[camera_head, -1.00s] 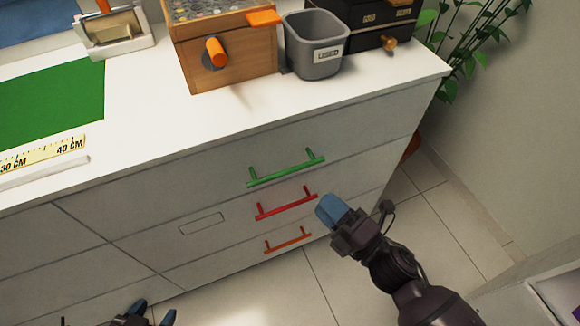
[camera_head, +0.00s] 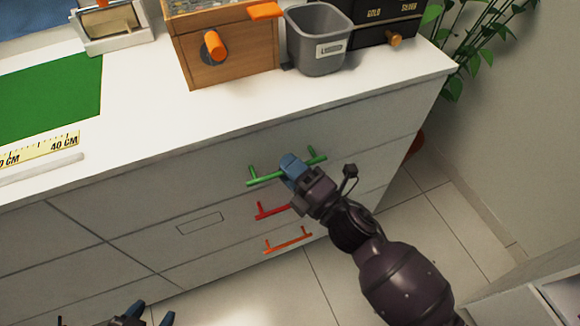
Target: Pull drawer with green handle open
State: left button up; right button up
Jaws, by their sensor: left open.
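The green handle (camera_head: 265,178) is a bar on the top drawer (camera_head: 200,160) of the white cabinet, and that drawer front sits flush. My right gripper (camera_head: 292,168) is at the middle of the green handle, its blue fingertips overlapping the bar in the picture. Its fingers hide part of the bar, and I cannot tell whether they are shut on it. My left gripper (camera_head: 152,312) is open and empty at the bottom edge of the view, low in front of the cabinet and away from the handle.
Below the green handle are a red handle (camera_head: 268,211), partly covered by my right gripper, and an orange handle (camera_head: 288,241). A wooden box (camera_head: 230,60) and a grey bin (camera_head: 318,55) stand on the countertop. Tiled floor (camera_head: 340,275) lies in front.

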grip_shut()
dwell(0.3)
jog(key=shift+s, duration=0.15)
